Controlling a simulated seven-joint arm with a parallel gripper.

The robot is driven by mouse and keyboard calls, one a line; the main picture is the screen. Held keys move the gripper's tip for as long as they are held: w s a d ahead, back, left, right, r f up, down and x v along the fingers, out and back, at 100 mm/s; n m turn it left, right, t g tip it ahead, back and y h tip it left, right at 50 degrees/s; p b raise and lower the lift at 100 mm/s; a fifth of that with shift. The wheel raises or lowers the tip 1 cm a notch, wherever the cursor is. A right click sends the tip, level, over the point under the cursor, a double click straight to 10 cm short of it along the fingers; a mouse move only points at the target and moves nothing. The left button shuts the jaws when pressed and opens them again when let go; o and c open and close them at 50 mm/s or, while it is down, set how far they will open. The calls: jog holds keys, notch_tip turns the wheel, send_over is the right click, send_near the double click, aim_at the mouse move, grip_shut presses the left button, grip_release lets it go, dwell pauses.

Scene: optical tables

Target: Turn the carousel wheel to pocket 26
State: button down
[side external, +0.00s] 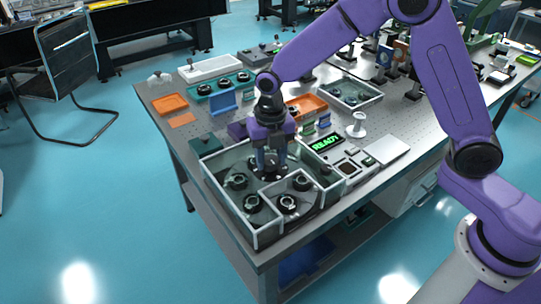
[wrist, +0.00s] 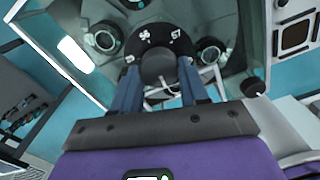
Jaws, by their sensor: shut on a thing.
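The carousel sits in an open-topped box with pale rims (side external: 262,239) at the table's near corner, with several black round mounts, such as one at the front (side external: 288,203), around its middle. My gripper (side external: 271,168) reaches down into the box from above. In the wrist view my gripper (wrist: 160,92) has its two blue fingers shut on a dark round knob (wrist: 157,66) at the wheel's centre. A black disc with white marks (wrist: 150,38) surrounds the knob.
A green "READY" display (side external: 327,142) stands just right of the box. Pale box walls stand close around my gripper. Orange trays (side external: 170,104), a white spool-like stand (side external: 357,125) and a flat grey plate (side external: 387,149) lie elsewhere on the table.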

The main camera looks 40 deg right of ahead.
jog(key=shift+a+r+n, duration=0.1)
jog(key=shift+n, duration=0.6)
jog(key=c, duration=0.6)
grip_release()
notch_tip(320, 180, up, 17)
jog(key=shift+r, duration=0.2)
jog(key=shift+s, duration=0.1)
jog(key=s+d+f+m, duration=0.3)
jog(key=s+d+m, duration=0.2)
jog(key=s+m, duration=0.2)
jog(key=s+d+f+m, duration=0.2)
jog(key=s+d+m, duration=0.3)
jog(key=s, duration=0.7)
jog(key=s+d+f+m, duration=0.3)
jog(key=s+d+m, duration=0.2)
jog(key=s+m, duration=0.4)
jog(key=shift+s+d+f, duration=0.25)
jog(key=shift+s+f, duration=0.05)
